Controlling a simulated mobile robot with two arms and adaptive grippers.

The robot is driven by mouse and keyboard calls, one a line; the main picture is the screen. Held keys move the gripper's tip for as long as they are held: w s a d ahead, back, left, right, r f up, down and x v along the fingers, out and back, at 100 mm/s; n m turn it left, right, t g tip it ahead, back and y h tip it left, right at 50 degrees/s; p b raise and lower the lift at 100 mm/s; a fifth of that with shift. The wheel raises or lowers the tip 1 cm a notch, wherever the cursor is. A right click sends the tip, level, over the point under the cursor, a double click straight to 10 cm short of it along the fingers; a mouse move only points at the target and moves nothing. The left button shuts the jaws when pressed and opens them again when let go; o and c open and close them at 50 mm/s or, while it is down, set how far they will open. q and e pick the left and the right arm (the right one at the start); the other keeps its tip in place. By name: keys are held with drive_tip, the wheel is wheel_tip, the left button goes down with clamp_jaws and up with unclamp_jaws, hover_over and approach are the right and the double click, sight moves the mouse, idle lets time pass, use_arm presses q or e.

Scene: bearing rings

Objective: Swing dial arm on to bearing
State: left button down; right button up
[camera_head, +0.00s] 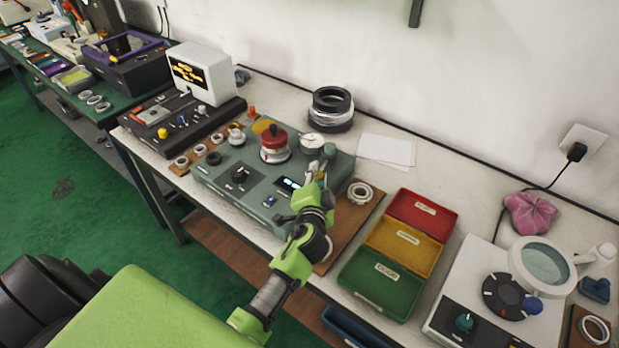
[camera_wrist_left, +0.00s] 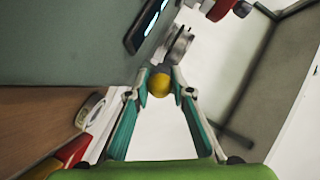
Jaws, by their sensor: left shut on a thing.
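The grey-green test machine (camera_head: 225,178) stands on the bench. A red knobbed weight (camera_head: 274,138) sits on a pale round seat on its top; any bearing under it is hard to make out. The round white dial (camera_head: 312,142) is to the right of the weight, apart from it. My left gripper (camera_head: 318,174) is at the machine's right side, just below the dial. In the left wrist view its fingers are shut on a yellow ball knob (camera_wrist_left: 159,85), with the metal dial arm parts (camera_wrist_left: 179,46) just beyond. My right gripper is out of view.
A loose bearing ring (camera_head: 360,192) lies on a brown board right of the machine. Red (camera_head: 422,211), yellow and green bins stand farther right, then a magnifier unit (camera_head: 545,262). Black rings (camera_head: 332,106) are stacked behind. Small rings (camera_head: 199,150) lie at the machine's left.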

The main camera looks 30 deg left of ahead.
sight(335, 178)
use_arm(q)
drive_tip(key=d, duration=0.3)
drive_tip(key=shift+w+f+b, duration=0.15)
drive_tip(key=shift+w+b, duration=0.1)
drive_tip(key=shift+b, duration=0.15)
drive_tip(key=shift+w+d+b, duration=0.3)
drive_tip(key=shift+d+b, duration=0.15)
drive_tip(key=shift+d, duration=0.3)
drive_tip(key=c, duration=2.1)
unclamp_jaws()
drive_tip(key=shift+o, duration=0.3)
drive_tip(key=shift+w, duration=0.15)
